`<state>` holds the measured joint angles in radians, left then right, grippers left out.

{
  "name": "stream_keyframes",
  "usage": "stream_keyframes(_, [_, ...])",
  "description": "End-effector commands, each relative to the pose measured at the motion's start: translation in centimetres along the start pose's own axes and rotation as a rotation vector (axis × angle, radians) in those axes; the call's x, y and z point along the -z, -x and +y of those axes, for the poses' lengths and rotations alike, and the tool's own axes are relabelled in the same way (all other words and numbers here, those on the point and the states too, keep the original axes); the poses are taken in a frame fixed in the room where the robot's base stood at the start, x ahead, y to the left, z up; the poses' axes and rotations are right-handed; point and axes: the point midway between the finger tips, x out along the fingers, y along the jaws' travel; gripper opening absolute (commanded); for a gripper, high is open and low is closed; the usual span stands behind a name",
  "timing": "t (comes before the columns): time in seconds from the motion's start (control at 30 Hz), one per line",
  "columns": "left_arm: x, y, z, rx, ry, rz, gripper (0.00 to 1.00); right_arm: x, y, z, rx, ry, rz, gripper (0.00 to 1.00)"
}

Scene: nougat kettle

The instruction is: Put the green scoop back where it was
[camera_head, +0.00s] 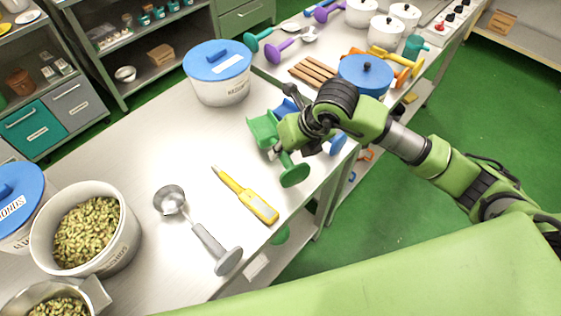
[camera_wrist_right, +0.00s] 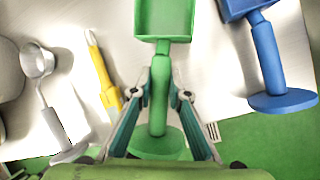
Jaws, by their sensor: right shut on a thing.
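The green scoop (camera_head: 263,130) has a square pan and a handle ending in a round disc. My right gripper (camera_head: 288,140) is shut on its handle, near the front edge of the steel table. In the right wrist view the two fingers (camera_wrist_right: 158,92) close on both sides of the green handle, with the pan (camera_wrist_right: 163,18) pointing away and the disc (camera_wrist_right: 158,143) close to the wrist. I cannot tell whether the scoop touches the table. My left gripper is not in view.
A blue scoop (camera_wrist_right: 268,55) lies right of the green one. A yellow tool (camera_head: 247,195) and a grey ladle (camera_head: 202,232) lie to its left. A blue-lidded tub (camera_head: 220,88) stands behind. A tub of green nuts (camera_head: 122,245) stands at left.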

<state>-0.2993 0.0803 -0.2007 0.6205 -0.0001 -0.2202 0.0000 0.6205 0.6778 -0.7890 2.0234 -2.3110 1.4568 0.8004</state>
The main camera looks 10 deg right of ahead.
Motion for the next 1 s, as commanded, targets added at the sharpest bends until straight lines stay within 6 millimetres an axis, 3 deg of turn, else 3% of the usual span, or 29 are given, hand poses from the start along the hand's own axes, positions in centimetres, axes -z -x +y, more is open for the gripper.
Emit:
stream_keyframes(0.2, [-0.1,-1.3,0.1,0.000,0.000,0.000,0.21,-0.5,-1.9,-0.5,0.000,-0.001,-0.001,0.00])
stream_keyframes(0.37, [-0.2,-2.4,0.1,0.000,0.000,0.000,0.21,0.7,-4.1,-1.1,0.000,0.000,0.000,0.00])
stream_keyframes(0.6, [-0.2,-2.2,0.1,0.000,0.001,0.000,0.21,0.7,-4.0,-1.1,0.000,0.000,0.000,0.00])
stream_keyframes(0.63, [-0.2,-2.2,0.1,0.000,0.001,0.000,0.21,0.7,-4.1,-1.1,0.000,0.000,0.001,0.18])
stream_keyframes(0.7, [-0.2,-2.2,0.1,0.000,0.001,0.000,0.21,0.7,-4.1,-1.1,0.000,0.000,0.001,0.33])
stream_keyframes(1.0, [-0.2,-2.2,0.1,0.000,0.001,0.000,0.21,0.7,-4.0,-1.1,0.000,0.000,0.000,0.33])
